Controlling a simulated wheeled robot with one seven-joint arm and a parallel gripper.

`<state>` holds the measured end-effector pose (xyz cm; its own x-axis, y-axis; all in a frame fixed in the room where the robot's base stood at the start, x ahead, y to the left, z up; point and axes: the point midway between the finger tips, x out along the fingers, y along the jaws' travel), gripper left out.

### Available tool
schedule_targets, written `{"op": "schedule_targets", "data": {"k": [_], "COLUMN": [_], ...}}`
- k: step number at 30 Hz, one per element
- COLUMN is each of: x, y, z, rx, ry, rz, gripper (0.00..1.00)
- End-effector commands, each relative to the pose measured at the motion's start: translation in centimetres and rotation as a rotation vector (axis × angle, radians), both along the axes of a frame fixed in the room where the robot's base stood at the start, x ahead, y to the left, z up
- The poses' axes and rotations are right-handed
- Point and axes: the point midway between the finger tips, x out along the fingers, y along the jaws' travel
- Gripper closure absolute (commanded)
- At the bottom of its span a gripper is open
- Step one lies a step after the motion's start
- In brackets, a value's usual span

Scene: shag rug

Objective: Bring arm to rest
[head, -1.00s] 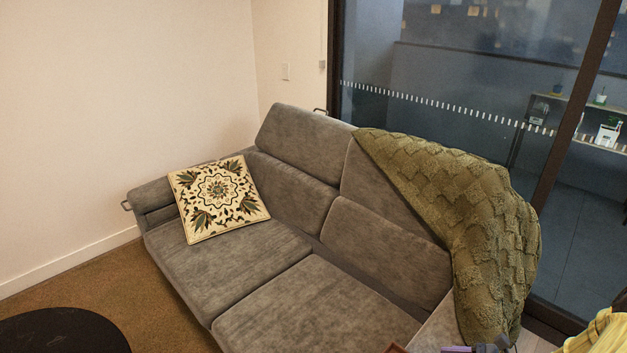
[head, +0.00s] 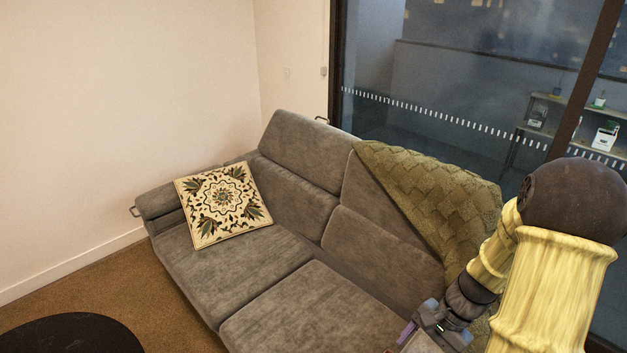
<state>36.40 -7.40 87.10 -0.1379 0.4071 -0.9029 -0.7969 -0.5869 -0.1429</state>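My arm, with yellow links and dark joints, stands at the right of the head view, bent at a large dark elbow. My gripper (head: 412,334) is at the lower edge of the picture, in front of the sofa's right seat. Its grey body and a purple part show. Its fingertips are small and partly cut off, so I cannot tell whether it is open or shut. A small brown-edged, light-coloured thing (head: 420,344) shows just below it, and I cannot tell whether they touch.
A grey sofa (head: 300,310) fills the middle, with a patterned cushion (head: 222,203) and a green knitted throw (head: 430,195). A round black table (head: 70,335) is at lower left. Glass doors (head: 460,80) stand behind. Brown carpet shows at left.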

Motion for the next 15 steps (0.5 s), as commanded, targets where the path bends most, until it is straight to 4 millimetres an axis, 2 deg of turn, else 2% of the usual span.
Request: {"op": "schedule_targets", "data": {"k": [1, 3, 12, 15], "x": [-0.2, -0.4, -1.3, -1.6], "y": [0.9, 1.7, 5.8, 6.9], "z": [3.1, 5.6, 16.2, 18.3], "rx": [-0.053, -0.124, -0.364, -0.408], "ry": [-0.043, -0.103, -0.407, -0.489], "rz": [0.087, 0.203, 0.684, 0.793], "gripper": [0.31, 0.31, 0.31, 0.31]}}
